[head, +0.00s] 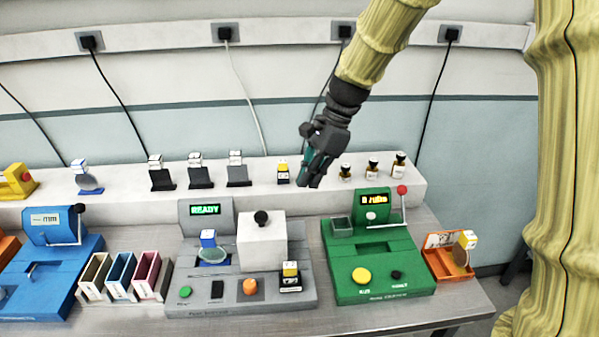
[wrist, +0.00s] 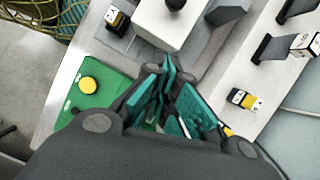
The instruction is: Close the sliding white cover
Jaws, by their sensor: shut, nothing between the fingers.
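The sliding white cover (head: 262,243) is a white block with a black knob (head: 261,217) on top. It sits on the grey machine (head: 240,292), right of a blue round holder (head: 213,255) that is uncovered. My gripper (head: 312,183) is shut and empty, above and behind the gap between the grey and green machines, apart from the cover. In the wrist view the teal fingers (wrist: 165,85) point toward the cover (wrist: 165,22), whose knob is at the top edge.
The green machine (head: 380,262) with a raised lever stands on the right. A small yellow-and-black block (head: 290,272) sits on the grey machine's right front. A white shelf (head: 120,205) behind holds several small bottles and stands. Coloured bins (head: 122,275) stand left of the grey machine.

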